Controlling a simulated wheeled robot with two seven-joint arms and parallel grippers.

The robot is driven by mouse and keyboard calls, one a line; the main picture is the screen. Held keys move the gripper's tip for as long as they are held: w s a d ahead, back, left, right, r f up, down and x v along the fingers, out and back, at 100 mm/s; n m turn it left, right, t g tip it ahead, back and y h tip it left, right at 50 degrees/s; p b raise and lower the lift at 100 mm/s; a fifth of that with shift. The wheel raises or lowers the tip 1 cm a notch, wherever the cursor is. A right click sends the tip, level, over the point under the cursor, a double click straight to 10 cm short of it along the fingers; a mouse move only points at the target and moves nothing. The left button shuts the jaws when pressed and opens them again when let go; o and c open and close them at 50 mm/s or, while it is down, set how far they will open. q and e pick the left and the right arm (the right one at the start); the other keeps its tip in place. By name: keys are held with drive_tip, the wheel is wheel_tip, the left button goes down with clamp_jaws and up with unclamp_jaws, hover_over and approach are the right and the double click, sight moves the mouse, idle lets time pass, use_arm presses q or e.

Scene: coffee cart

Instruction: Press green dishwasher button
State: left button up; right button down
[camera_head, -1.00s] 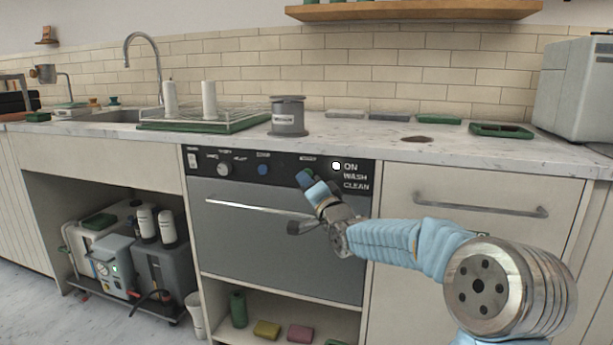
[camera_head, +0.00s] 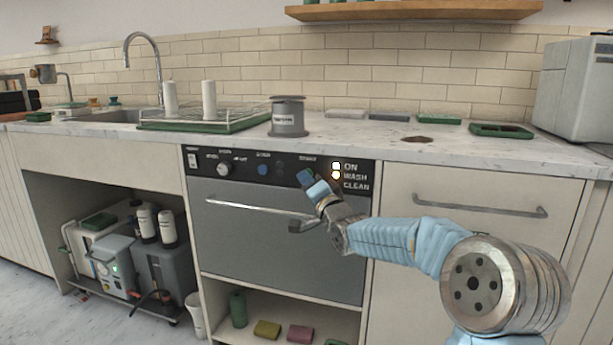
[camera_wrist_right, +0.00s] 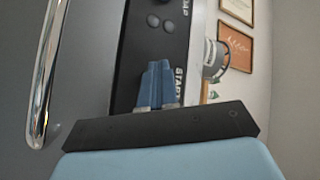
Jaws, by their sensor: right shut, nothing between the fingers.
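The dishwasher (camera_head: 270,240) has a grey door and a black control panel (camera_head: 244,172) under the countertop. The panel carries a knob (camera_head: 223,169), a blue button (camera_head: 262,169) and dark buttons. My right gripper (camera_head: 305,177) is shut and empty, its blue fingertips at the panel's right part, just left of the lights. In the right wrist view the fingertips (camera_wrist_right: 158,66) are at the panel beside the START label (camera_wrist_right: 178,84). The green button is hidden, apparently behind the fingers; contact cannot be told. The ON light (camera_head: 336,166) and WASH light (camera_head: 336,175) are lit. My left gripper is not in view.
The door's bar handle (camera_head: 245,208) runs below the panel, close to my right gripper. A grey canister (camera_head: 287,118) stands on the countertop (camera_head: 370,143) above. A drawer handle (camera_head: 480,205) is on the right, behind my right arm.

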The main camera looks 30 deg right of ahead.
drive_tip(key=shift+s+a+f+b, duration=0.1)
drive_tip(key=shift+s+a+b, duration=0.2)
drive_tip(key=shift+b, duration=0.2)
drive_tip(key=shift+s+a, duration=0.3)
drive_tip(key=shift+a, duration=0.05)
drive_tip(key=shift+b, duration=0.35)
drive_tip(key=s+a+b, duration=0.3)
drive_tip(key=shift+s+a, duration=0.1)
drive_tip(key=shift+a, duration=0.3)
